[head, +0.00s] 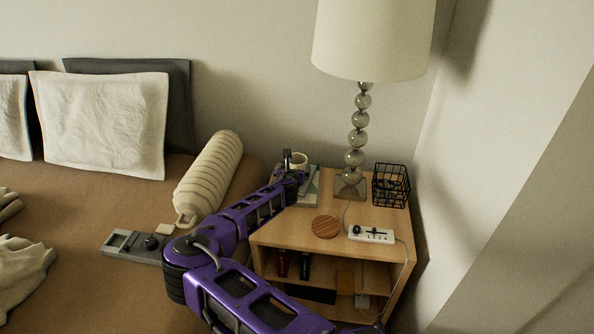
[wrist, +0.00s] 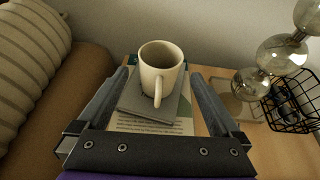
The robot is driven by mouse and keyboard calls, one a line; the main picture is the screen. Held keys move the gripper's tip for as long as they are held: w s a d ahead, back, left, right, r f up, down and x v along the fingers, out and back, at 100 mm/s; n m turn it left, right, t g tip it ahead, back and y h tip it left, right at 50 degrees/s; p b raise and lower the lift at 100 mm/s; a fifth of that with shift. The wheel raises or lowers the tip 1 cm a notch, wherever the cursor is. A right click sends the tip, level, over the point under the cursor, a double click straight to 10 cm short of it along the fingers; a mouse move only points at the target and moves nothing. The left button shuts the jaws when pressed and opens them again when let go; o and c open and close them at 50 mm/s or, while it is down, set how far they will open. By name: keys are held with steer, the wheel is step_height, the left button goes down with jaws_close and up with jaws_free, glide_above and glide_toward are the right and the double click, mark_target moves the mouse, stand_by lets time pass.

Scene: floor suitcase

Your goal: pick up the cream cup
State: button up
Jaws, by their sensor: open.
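The cream cup (wrist: 160,68) stands upright on a grey book or pad (wrist: 147,108), its handle turned towards my gripper in the wrist view. In the head view the cup (head: 299,159) shows at the back left of the wooden nightstand, partly hidden by my gripper. My gripper (wrist: 161,82) is open, with one finger on each side of the cup in the wrist view. I see no contact between the fingers and the cup. In the head view my gripper (head: 291,172) is at the cup, and its fingers are hard to make out.
A lamp (head: 357,134) and a black wire basket (head: 391,185) stand right of the cup. A round wooden coaster (head: 325,227) and a white power strip (head: 371,234) lie nearer the front of the nightstand (head: 283,233). The bed with a striped bolster (head: 209,176) is at left.

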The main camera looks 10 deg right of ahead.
mark_target(296, 163)
steer(key=shift+b+x, duration=0.6)
steer(key=shift+x, duration=3.9)
